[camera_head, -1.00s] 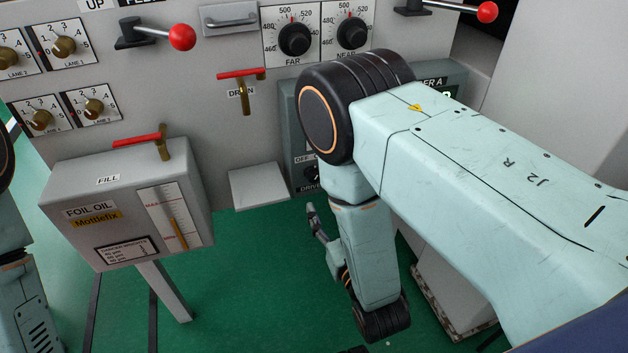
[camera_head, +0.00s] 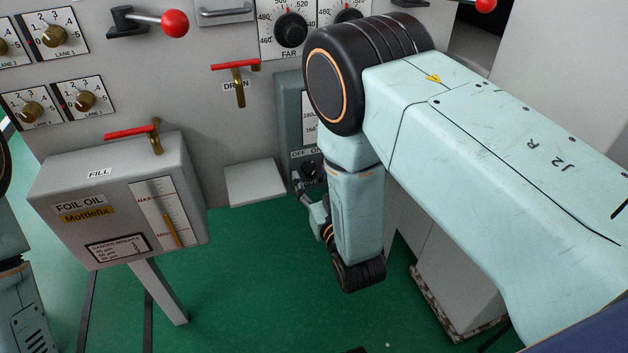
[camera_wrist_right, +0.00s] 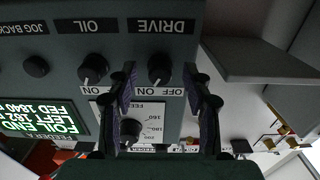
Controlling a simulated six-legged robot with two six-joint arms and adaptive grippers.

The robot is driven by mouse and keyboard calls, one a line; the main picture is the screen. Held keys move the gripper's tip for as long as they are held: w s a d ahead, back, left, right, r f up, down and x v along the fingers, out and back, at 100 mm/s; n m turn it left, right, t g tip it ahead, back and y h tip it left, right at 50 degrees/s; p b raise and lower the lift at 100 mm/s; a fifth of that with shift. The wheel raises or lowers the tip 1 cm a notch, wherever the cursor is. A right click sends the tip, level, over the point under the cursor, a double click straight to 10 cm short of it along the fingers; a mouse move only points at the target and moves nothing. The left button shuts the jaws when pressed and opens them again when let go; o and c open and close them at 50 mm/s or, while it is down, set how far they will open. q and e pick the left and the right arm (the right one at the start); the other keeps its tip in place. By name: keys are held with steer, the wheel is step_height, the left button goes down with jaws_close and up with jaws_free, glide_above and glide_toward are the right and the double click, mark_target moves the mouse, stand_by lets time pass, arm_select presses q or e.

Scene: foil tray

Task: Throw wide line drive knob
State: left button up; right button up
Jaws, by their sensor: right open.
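The drive knob (camera_wrist_right: 159,68) is a small black rotary knob under an upside-down DRIVE label in the right wrist view. A pale mark shows on its lower side, but I cannot tell its setting. In the head view the drive knob (camera_head: 309,170) sits below an OFF ON label. My right gripper (camera_wrist_right: 163,85) is open and empty, its two fingers on either side of the knob in the picture. I cannot tell whether they touch it. In the head view the right gripper (camera_head: 310,200) is small, just below the knob. My left gripper is out of view.
On the same panel are the oil knob (camera_wrist_right: 93,67), the jog back button (camera_wrist_right: 36,66), a dial knob (camera_wrist_right: 131,131) and a lit screen (camera_wrist_right: 42,112). A grey shelf (camera_head: 255,183) juts out left of the panel. The foil oil box (camera_head: 120,200) stands farther left.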

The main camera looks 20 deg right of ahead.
steer(key=shift+c, duration=0.2)
jaws_close()
steer(key=shift+n, duration=0.4)
steer(key=n+p, duration=0.1)
steer(key=n, duration=0.3)
steer(key=shift+n, duration=0.4)
steer(key=n, duration=0.6)
steer(key=shift+d+r+p, duration=0.1)
steer(key=shift+p, duration=0.25)
steer(key=shift+n, duration=0.3)
